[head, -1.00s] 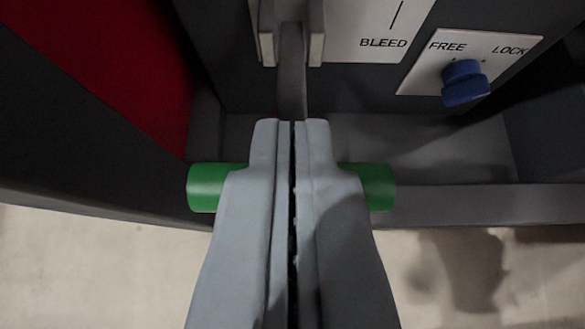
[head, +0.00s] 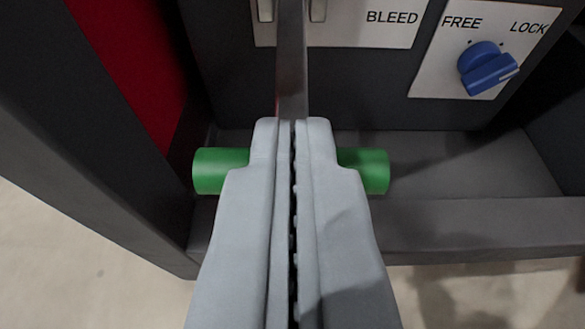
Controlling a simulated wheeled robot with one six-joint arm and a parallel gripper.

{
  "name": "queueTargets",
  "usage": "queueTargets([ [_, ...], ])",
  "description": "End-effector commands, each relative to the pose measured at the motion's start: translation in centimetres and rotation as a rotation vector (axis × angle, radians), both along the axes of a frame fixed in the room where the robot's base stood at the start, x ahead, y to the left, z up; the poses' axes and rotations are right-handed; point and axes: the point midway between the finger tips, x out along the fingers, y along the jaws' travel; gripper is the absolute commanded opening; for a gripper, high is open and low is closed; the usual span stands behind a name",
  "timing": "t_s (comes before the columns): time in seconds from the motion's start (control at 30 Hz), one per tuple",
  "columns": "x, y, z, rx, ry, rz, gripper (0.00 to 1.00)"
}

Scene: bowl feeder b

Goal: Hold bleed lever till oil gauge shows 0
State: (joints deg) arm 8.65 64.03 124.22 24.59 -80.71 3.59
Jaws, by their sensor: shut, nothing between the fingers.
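The bleed lever has a grey metal arm (head: 291,75) that runs down from a slotted bracket and a green crossbar handle (head: 221,171). My gripper (head: 293,125) is shut, with nothing between its fingers. Its fingertips lie over the middle of the green handle in the picture and hide that part; the handle's ends show on both sides. I cannot tell for sure whether the fingers touch the handle. The BLEED label plate (head: 365,28) is at the top. The oil gauge is not in view.
A blue knob (head: 487,68) sits on a FREE/LOCK plate at the upper right, apart from my gripper. A dark ledge (head: 480,220) runs below the panel. A red panel (head: 135,70) is at the left. Pale floor shows at the bottom.

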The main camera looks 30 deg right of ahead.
Motion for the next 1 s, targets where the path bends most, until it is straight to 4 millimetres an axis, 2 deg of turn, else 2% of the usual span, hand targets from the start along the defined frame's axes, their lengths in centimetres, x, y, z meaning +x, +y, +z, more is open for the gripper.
queueTargets([
  [0.13,0.2,0.0,-1.3,-0.042,-0.061,0.001,0.00],
  [0.6,0.9,-0.5,-4.6,-0.040,-0.059,-0.001,0.00],
  [1.0,1.6,-0.9,-6.0,-0.038,-0.059,-0.002,0.00],
])
